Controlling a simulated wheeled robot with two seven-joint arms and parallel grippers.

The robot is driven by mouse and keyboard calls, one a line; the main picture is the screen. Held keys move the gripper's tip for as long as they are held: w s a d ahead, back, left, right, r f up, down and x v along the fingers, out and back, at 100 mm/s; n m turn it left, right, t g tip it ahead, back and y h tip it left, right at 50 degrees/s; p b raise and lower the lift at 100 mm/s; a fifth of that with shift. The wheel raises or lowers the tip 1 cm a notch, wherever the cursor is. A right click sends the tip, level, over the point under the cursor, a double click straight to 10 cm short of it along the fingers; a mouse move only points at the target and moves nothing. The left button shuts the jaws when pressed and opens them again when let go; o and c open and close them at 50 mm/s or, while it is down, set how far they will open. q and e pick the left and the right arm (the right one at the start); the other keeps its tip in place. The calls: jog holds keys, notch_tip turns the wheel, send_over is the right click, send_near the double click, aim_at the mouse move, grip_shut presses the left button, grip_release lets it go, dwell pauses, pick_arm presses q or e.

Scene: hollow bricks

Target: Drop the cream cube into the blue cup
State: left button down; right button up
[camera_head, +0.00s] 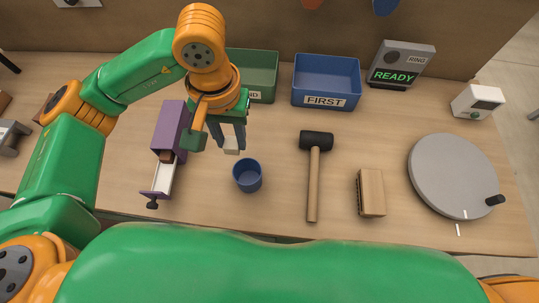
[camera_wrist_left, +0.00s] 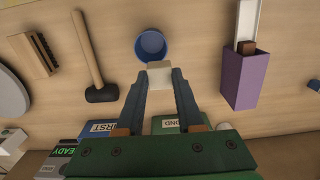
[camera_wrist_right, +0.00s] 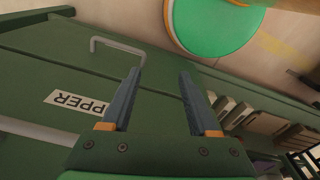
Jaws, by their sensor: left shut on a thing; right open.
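The cream cube (camera_wrist_left: 159,74) is held between the fingertips of my left gripper (camera_wrist_left: 160,82), which is shut on it. In the head view my left gripper (camera_head: 231,145) holds the cube (camera_head: 231,146) above the table, behind the blue cup. The blue cup (camera_head: 247,176) stands upright on the table. It also shows in the left wrist view (camera_wrist_left: 150,45), just beyond the cube. My right gripper (camera_wrist_right: 160,95) is open and empty in the right wrist view, in front of a green panel. It is not visible in the head view.
A purple box (camera_head: 169,130) with an open drawer stands left of the cup. A mallet (camera_head: 314,170), a brush (camera_head: 370,192) and a grey turntable (camera_head: 453,175) lie to the right. A blue bin (camera_head: 326,82) labelled FIRST and a green bin (camera_head: 262,72) stand behind.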

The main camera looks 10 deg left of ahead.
aim_at(229, 153)
pick_arm(q)
jog(key=f+b, duration=0.1)
jog(key=s+f+b, duration=0.1)
jog(key=f, duration=0.1)
jog(key=f+b, duration=0.1)
jog(key=f, duration=0.1)
jog(key=shift+s+a, duration=0.15)
jog(key=shift+a, duration=0.25)
jog(key=shift+f, duration=0.3)
jog(key=shift+w+d+f, duration=0.2)
jog(key=shift+w+d, duration=0.3)
jog(key=shift+w, duration=0.05)
jog(key=c, duration=0.8)
grip_release()
jog(key=shift+s+a, duration=0.1)
jog(key=shift+c, duration=0.2)
jog(key=o, duration=0.4)
jog(key=shift+s+a+r, duration=0.1)
jog(key=shift+s+a, duration=0.05)
pick_arm(e)
jog(key=f, duration=0.2)
jog(key=shift+s+a+f, duration=0.15)
jog(key=shift+a+f, duration=0.1)
jog(key=shift+f, duration=0.1)
